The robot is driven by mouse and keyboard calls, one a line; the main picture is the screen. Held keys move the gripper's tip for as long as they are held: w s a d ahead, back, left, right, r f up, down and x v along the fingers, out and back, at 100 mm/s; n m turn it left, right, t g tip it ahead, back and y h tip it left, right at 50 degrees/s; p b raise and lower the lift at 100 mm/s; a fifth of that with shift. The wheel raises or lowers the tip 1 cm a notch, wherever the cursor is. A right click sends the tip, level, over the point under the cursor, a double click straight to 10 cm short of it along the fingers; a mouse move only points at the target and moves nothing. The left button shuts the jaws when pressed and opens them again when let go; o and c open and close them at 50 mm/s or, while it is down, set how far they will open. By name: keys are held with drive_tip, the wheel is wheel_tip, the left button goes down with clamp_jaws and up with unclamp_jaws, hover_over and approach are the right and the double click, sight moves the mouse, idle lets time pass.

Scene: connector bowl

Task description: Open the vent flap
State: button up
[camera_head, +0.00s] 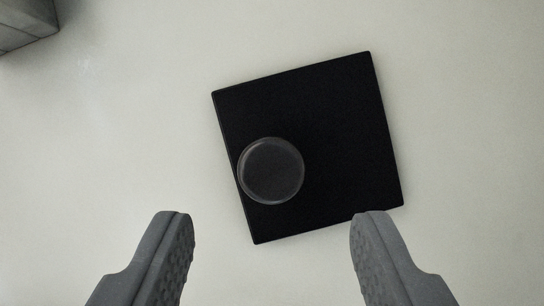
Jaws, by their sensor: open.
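A black square flap or panel (345,130) lies on a pale surface ahead, turned slightly. A round dark grey knob (271,171) sits on its left part, near the left edge. My gripper (272,235) is open, with its two grey fingers at the bottom left and bottom right. Nothing is between the fingers. The knob appears above the gap between the fingertips in the picture, and neither finger visibly grips it. The right fingertip overlaps the panel's lower edge in the view; I cannot tell whether they touch.
The pale surface (130,130) around the panel is bare. A grey blocky object (24,22) shows at the top left corner, cut off by the frame. No other obstacles are visible near the panel.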

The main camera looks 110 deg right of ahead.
sight(270, 180)
drive_tip(key=shift+x, duration=2.1)
